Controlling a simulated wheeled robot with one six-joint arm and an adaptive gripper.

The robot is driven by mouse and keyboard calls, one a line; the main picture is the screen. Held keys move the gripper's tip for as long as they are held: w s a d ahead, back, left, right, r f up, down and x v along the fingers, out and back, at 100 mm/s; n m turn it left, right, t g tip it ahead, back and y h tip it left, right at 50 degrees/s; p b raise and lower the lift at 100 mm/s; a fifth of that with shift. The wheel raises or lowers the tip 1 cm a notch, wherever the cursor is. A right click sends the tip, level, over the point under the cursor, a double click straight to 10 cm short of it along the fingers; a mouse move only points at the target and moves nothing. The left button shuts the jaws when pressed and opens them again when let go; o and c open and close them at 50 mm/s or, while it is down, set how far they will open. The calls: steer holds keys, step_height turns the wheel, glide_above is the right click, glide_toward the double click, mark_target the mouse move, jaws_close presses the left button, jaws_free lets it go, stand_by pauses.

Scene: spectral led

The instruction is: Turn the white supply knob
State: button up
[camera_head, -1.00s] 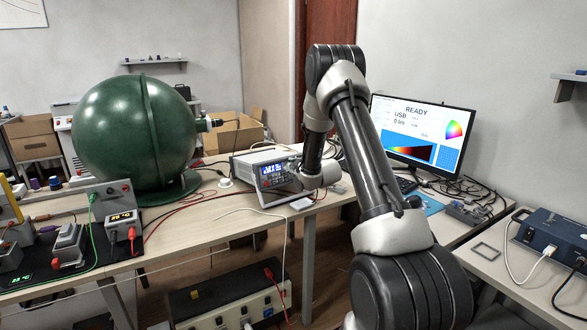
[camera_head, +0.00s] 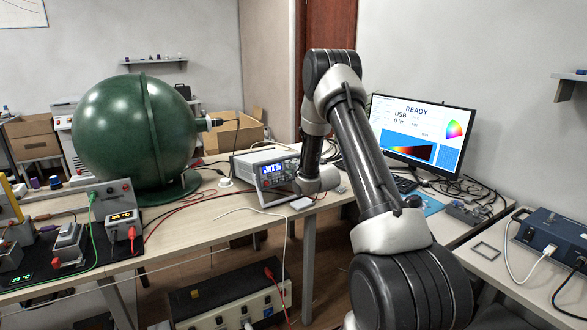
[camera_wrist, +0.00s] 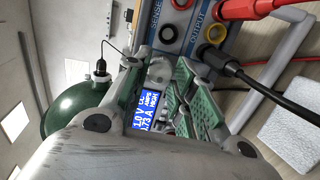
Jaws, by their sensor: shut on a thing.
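The power supply (camera_head: 262,158) is a light grey box with a lit blue display, standing on the bench in the head view. In the wrist view its display (camera_wrist: 147,115) reads about 1.0 V and 0.73 A, with letters that look like CC. The white supply knob (camera_wrist: 160,69) is on the panel beside the display. My gripper (camera_wrist: 159,80) is at the panel, shut on the knob between its green-padded fingers. The fingers partly cover the panel. In the head view my wrist hides part of the supply front and the knob cannot be made out.
Red and black plugs (camera_wrist: 228,65) with cables stick out of the supply panel close to my fingers. A large green sphere (camera_head: 120,130) stands left of the supply. A monitor (camera_head: 420,130) is to the right. A small white block (camera_head: 302,203) lies at the bench edge.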

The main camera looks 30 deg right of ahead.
steer(key=shift+f+n, duration=0.1)
steer(key=shift+n, duration=0.5)
steer(key=o, duration=1)
steer(key=shift+o, duration=0.2)
steer(key=v, duration=1.2)
